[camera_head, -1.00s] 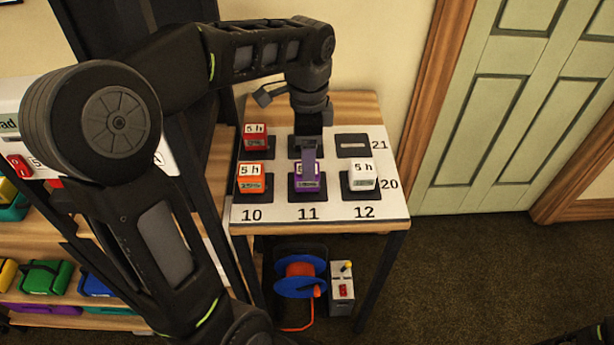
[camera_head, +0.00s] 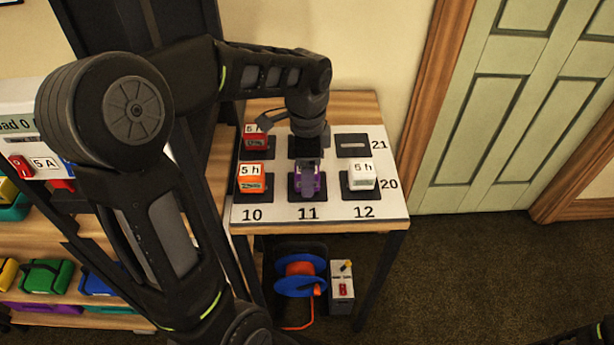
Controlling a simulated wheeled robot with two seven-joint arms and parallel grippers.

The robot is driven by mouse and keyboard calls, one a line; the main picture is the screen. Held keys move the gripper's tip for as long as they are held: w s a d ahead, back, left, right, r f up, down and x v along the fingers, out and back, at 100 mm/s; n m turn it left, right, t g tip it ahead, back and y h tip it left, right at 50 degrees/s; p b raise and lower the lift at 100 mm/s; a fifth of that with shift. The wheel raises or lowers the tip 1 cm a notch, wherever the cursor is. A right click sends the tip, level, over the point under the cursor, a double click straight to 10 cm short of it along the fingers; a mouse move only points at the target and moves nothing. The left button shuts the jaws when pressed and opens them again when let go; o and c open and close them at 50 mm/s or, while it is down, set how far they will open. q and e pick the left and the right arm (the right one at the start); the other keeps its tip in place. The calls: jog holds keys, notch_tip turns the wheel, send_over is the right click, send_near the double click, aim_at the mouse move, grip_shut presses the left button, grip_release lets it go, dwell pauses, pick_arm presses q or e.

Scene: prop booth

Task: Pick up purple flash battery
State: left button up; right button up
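The purple flash battery (camera_head: 319,188) sits at column 11, row 20 of the white numbered sheet on the small table. My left arm comes in from the left and reaches down over it. My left gripper (camera_head: 309,182) is right at the battery, with a grey finger in front of its top and middle. Purple shows on both sides of the finger. The gripper hides most of the battery and its label, and I cannot tell whether the fingers are closed on it. My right gripper is not in view.
An orange battery (camera_head: 250,179) stands left of the purple one, a white battery (camera_head: 362,176) right, and a red battery (camera_head: 255,139) behind left. A cable reel (camera_head: 300,277) lies below the table.

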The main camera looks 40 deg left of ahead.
pick_arm(q)
grip_shut()
dwell(0.8)
